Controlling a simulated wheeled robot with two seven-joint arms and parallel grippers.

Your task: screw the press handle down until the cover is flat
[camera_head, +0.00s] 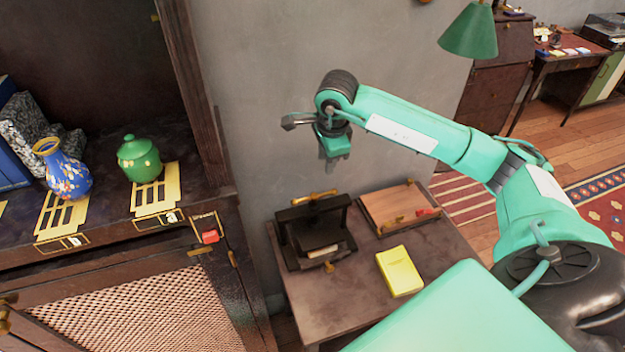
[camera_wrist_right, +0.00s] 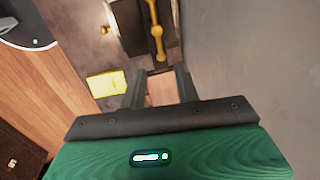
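The black press (camera_head: 290,222) stands on a small dark table, with a brass bar handle (camera_head: 314,197) across its top. A book with a pale cover (camera_head: 320,249) lies low inside the press frame; whether its cover is flat cannot be told. My right gripper (camera_head: 332,168) hangs above and slightly right of the handle, clear of it. In the right wrist view its two fingers (camera_wrist_right: 160,76) are apart with nothing held between them. The brass handle (camera_wrist_right: 156,31) shows ahead of the fingertips there. My left gripper is in neither view.
A yellow book (camera_head: 399,271) lies right of the press, and a wooden board (camera_head: 395,205) with brass and red pieces behind it. A cabinet at left bears a blue vase (camera_head: 66,172) and a green lidded pot (camera_head: 139,160). The wall is close behind the press.

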